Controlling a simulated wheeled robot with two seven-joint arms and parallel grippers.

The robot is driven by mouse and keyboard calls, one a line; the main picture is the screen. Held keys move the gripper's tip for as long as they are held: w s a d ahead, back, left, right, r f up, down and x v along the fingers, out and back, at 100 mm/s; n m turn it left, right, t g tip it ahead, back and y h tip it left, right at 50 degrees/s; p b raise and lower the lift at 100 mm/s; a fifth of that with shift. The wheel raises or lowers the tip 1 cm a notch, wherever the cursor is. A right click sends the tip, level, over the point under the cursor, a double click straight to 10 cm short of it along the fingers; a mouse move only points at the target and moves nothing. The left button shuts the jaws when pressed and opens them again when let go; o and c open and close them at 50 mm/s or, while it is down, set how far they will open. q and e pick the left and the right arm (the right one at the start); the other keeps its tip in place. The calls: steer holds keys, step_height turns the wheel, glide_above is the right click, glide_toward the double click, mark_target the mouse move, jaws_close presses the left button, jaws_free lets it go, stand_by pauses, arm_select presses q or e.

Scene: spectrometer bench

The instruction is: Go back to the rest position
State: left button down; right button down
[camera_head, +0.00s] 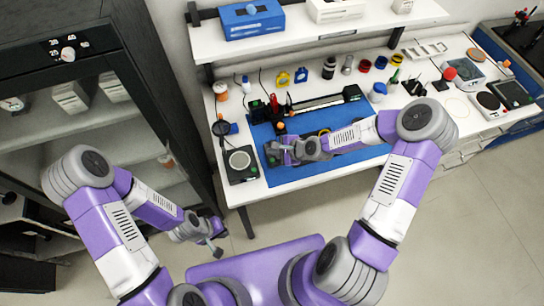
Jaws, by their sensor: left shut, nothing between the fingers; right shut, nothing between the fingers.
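My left gripper (214,245) is at the lower left, low over the floor beside the dark cabinet and in front of the bench. It looks shut and holds nothing. My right arm reaches out over the bench and bends back to the left. My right gripper (272,150) is over the left part of the blue mat (300,178), close to the small devices there. It is shut and empty, though its fingertips are small and hard to make out. The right forearm hides part of the mat and what lies on it.
The white bench (262,192) carries a black scale (240,164), a dark rail device (318,103), several jars and bottles, and more instruments at the right. A shelf with a blue box (252,18) hangs above. A dark glass-door cabinet (160,95) stands left. Floor at right is clear.

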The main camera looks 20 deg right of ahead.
step_height(320, 180, up, 2)
steer(key=shift+r+p, duration=0.15)
steer(key=shift+p, duration=0.5)
steer(key=s+a+f+n, duration=0.1)
steer(key=s, duration=0.1)
steer(key=s+a+f+n+g, duration=0.1)
steer(key=f+n, duration=0.1)
steer(key=s+a+f+n+g, duration=0.1)
steer(key=s, duration=0.1)
steer(key=shift+s+a+f, duration=0.15)
steer(key=shift+s+a, duration=0.2)
steer(key=s+f+n+g+h, duration=0.2)
steer(key=s+f+n+g, duration=0.35)
steer(key=s+n, duration=0.8)
step_height(320, 180, down, 19)
steer(key=s+m+t+b, duration=0.1)
steer(key=m+b, duration=0.1)
steer(key=b, duration=1.5)
steer(key=shift+a, duration=0.4)
